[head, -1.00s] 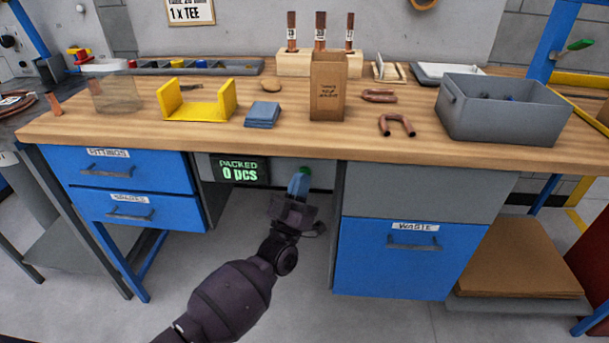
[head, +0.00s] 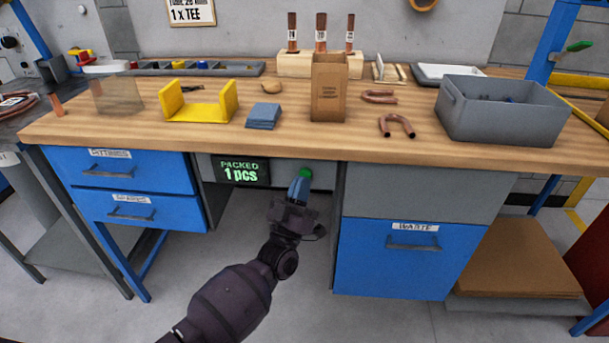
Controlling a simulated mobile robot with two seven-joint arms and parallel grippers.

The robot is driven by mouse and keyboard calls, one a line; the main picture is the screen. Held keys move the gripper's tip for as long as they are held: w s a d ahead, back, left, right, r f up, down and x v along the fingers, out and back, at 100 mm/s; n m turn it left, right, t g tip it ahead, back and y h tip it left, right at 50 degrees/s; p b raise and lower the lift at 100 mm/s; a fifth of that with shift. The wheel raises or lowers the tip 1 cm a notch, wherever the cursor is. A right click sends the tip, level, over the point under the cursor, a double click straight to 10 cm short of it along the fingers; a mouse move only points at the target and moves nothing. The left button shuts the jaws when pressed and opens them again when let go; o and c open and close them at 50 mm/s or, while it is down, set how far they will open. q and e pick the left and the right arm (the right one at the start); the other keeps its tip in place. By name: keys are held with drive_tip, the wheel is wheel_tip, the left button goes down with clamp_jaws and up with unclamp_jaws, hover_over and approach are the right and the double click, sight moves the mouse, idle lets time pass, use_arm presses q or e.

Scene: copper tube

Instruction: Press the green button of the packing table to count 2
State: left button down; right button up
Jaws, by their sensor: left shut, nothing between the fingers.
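The green button (head: 306,173) sits on the grey panel under the front edge of the packing table (head: 270,145). The black display (head: 240,171) to its left reads "PACKED 1 pcs" in green. My left gripper (head: 302,184) is shut and empty, with its blue fingertips just below and in front of the button. The fingertips cover the button's lower part, and I cannot tell whether they touch it. My right gripper is not in view.
Blue drawers (head: 130,190) stand left of the open knee space, and a blue waste drawer (head: 395,255) stands right of it. A cardboard box (head: 328,90), a yellow holder (head: 198,112), copper bends (head: 397,127) and a grey bin (head: 500,110) are on the tabletop.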

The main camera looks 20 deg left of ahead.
use_arm(q)
drive_tip(key=shift+s+d, duration=0.1)
drive_tip(key=shift+s, duration=0.2)
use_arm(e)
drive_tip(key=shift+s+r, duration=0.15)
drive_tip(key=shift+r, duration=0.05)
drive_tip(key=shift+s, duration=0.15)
use_arm(q)
drive_tip(key=s, duration=0.2)
drive_tip(key=s+d+p, duration=0.1)
drive_tip(key=s, duration=0.1)
drive_tip(key=shift+s+d+p, duration=0.2)
drive_tip(key=shift+s+p, duration=0.1)
drive_tip(key=shift+s, duration=0.1)
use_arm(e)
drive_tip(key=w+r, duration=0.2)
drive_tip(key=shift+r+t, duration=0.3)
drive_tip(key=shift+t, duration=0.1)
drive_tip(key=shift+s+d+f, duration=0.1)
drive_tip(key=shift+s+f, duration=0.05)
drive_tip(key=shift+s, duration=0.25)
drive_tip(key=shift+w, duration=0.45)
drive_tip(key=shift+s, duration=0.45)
